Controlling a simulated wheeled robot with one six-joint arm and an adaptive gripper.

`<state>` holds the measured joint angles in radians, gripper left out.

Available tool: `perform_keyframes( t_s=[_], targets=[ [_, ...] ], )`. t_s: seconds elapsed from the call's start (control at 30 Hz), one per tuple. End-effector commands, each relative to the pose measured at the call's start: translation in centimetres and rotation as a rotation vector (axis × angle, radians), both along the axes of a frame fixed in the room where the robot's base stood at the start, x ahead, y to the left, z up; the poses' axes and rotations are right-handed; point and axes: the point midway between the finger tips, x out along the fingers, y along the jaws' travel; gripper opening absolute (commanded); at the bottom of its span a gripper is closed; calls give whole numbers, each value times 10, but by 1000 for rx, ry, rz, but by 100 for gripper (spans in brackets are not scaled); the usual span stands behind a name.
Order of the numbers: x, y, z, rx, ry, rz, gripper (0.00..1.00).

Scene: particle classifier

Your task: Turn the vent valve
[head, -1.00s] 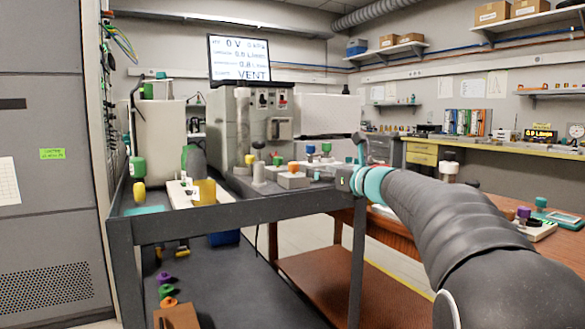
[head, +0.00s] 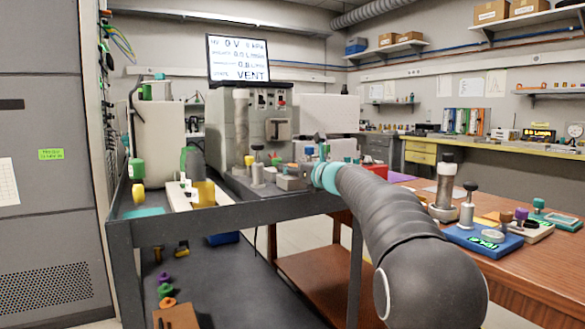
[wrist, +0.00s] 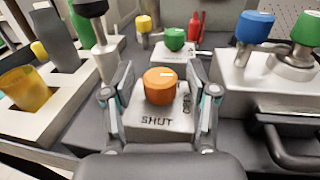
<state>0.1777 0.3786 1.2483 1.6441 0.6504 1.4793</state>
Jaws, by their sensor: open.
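The valve in front of me is an orange round knob (wrist: 160,86) on a pale block (wrist: 160,122). My gripper (wrist: 168,92) is open, with one finger on each side of the knob and block. I see a gap on both sides, and nothing is held. In the head view my gripper is at the cart's right end by the grey machine, small and partly hidden by my arm. Whether the fingers are level with the knob is hard to tell.
A green knob (wrist: 174,38) and a yellow knob (wrist: 144,24) stand behind. A blue knob (wrist: 254,27) sits on a grey block at right. A black-topped post (wrist: 101,42) stands close at left. The screen (head: 238,60) reads VENT.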

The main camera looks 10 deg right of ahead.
Motion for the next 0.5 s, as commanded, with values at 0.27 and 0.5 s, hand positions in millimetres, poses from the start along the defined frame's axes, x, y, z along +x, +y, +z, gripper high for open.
perform_keyframes(
  t_s=[0.27, 0.5],
  targets=[
    [0, 0, 0, -1, 0, 0, 20],
    [0, 0, 0, -1, 0, -1, 0]
  ],
)
